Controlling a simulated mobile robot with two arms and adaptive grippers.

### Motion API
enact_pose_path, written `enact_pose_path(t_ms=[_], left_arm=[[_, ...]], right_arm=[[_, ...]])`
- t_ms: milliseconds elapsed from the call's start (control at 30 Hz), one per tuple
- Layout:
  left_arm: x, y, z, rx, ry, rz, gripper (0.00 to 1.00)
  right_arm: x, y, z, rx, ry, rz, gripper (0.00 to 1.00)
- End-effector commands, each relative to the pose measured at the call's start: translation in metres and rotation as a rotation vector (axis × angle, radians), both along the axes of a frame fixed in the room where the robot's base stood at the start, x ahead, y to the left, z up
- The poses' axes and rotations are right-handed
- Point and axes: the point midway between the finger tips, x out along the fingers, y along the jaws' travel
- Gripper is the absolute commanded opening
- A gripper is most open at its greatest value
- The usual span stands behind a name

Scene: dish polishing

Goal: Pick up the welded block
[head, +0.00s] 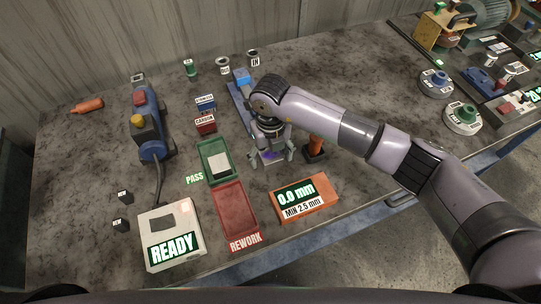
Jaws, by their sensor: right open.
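A small grey block with a purple-blue mark (268,156), which looks like the welded block, sits on the table just right of the green tray. My right gripper (272,158) is above it, pointing down, with its fingers apart on either side of it. The gripper and wrist partly hide the block, and I cannot tell whether the fingers touch it. My left gripper is not in view.
A green PASS tray (228,178) holds a pale plate. A red REWORK tray (234,208) and an orange gauge reading 0.0 mm (303,198) lie in front. An orange-topped stand (316,147) is close on the gripper's right. A white READY box (172,236) stands front left.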

Motion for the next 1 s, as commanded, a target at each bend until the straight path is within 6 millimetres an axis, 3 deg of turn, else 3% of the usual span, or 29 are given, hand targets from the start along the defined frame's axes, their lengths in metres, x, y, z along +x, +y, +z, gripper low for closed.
enact_pose_path(t_ms=[1000], left_arm=[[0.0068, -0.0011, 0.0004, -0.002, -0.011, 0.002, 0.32]], right_arm=[[0.0001, 0.0002, 0.0008, 0.001, 0.0, 0.0, 0.04]])
